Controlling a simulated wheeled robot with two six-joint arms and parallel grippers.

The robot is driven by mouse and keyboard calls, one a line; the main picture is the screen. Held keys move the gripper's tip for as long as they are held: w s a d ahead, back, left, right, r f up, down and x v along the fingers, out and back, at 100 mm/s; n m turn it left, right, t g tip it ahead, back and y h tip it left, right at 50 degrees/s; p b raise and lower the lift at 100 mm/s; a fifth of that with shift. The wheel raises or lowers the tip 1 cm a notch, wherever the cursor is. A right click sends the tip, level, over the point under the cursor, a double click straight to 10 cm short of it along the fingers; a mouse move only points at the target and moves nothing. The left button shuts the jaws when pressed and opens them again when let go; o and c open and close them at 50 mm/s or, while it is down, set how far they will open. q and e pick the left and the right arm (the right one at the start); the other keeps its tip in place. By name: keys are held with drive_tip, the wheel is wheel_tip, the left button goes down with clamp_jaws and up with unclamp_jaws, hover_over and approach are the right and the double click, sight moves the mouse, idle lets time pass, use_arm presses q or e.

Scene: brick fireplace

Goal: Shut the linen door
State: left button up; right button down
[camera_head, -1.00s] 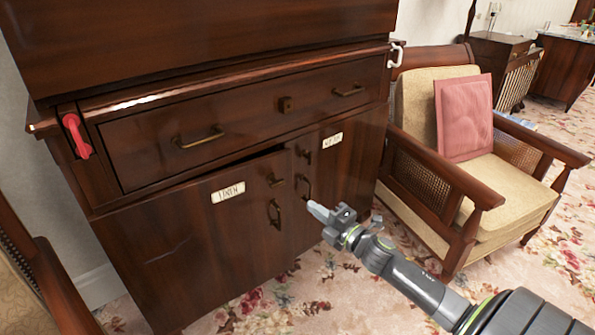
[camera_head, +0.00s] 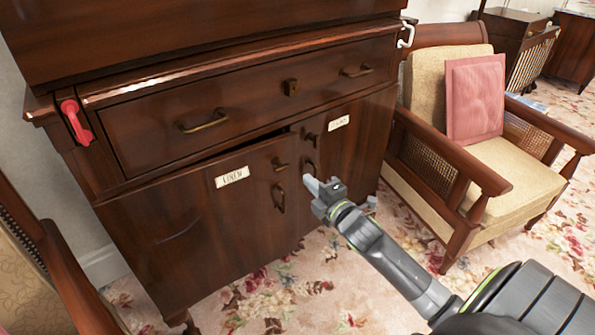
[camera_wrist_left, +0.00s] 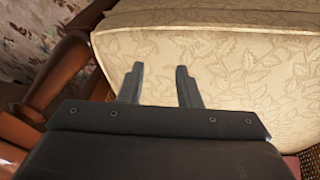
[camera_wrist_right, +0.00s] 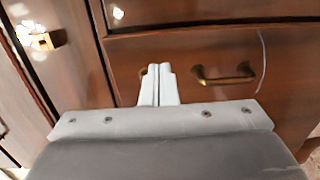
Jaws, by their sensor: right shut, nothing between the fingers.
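The linen door (camera_head: 205,245) is the left door of the dark wooden cabinet, with a white label (camera_head: 232,177) and a dark handle (camera_head: 278,198). It stands slightly ajar, with a dark gap along its top edge. My right gripper (camera_head: 312,184) is shut and empty, in front of the cabinet just right of the linen door's handle. In the right wrist view its closed fingers (camera_wrist_right: 159,85) point at cabinet wood beside a brass handle (camera_wrist_right: 224,75). My left gripper (camera_wrist_left: 160,85) shows only in the left wrist view, open and empty before a cream patterned cushion (camera_wrist_left: 210,55).
The neighbouring door (camera_head: 350,150) with its own label looks closed. A drawer (camera_head: 250,110) with brass handles lies above both doors. An armchair (camera_head: 470,200) with a pink pillow (camera_head: 474,98) stands close on the right, another chair (camera_head: 60,275) at lower left. Floral carpet lies between.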

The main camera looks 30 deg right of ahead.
sight(291, 163)
use_arm(q)
drive_tip(key=shift+w+d+r+t+b, duration=0.25)
drive_tip(key=shift+w+r+t+b, duration=0.05)
drive_tip(key=shift+r+b, duration=0.25)
drive_tip(key=shift+w+r, duration=0.1)
drive_tip(key=shift+r, duration=0.2)
drive_tip(key=shift+s, duration=0.35)
use_arm(e)
drive_tip(key=w, duration=0.6)
drive_tip(key=shift+w, duration=0.25)
use_arm(q)
drive_tip(key=shift+f, duration=0.1)
